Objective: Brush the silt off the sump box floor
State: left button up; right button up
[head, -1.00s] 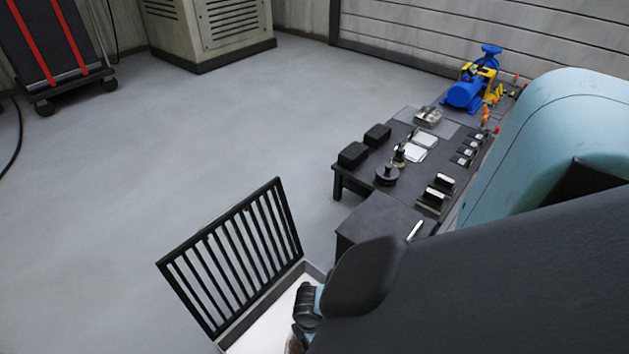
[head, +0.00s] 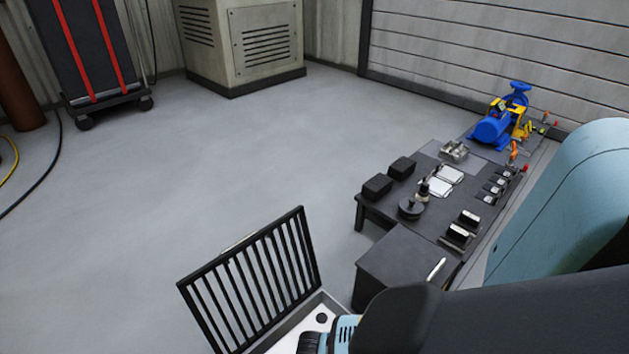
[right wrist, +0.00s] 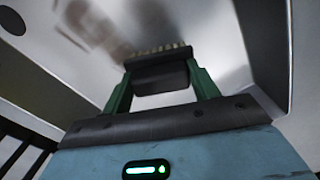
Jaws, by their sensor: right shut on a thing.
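The sump box (head: 285,326) is at the bottom of the head view, with a dark round hole (head: 322,318) in its pale floor. Its slatted black grate (head: 250,275) stands tilted open along one side. My right gripper (right wrist: 160,82) is shut on a dark brush (right wrist: 160,76) with pale bristles, inside the box. A smeared brown silt patch (right wrist: 95,25) lies on the pale floor just beyond and left of the bristles. I cannot tell whether the bristles touch the floor. In the head view my right arm hides much of the box. My left gripper is not in view.
A dark low bench (head: 440,205) with small parts and a blue pump (head: 492,130) stands to the right. A cart with red straps (head: 90,50) and a vented cabinet (head: 245,45) stand behind. The middle floor is clear.

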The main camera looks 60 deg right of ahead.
jog(key=shift+w+a+r, duration=0.1)
jog(key=shift+w+a, duration=0.15)
jog(key=shift+a, duration=0.65)
jog(key=shift+w+a, duration=0.2)
jog(key=shift+a, duration=0.7)
jog(key=shift+w+d+b, duration=0.25)
jog(key=shift+w+b, duration=0.05)
jog(key=shift+w, duration=0.6)
jog(key=shift+d, duration=0.1)
jog(key=shift+s+d+p, duration=0.15)
jog(key=shift+s+d, duration=0.05)
jog(key=shift+d, duration=0.5)
jog(key=shift+s+d+p, duration=0.15)
jog(key=shift+s+d, duration=0.05)
jog(key=shift+d, duration=0.5)
jog(key=shift+s+d, duration=0.1)
jog(key=shift+d, duration=0.25)
jog(key=shift+d, duration=0.15)
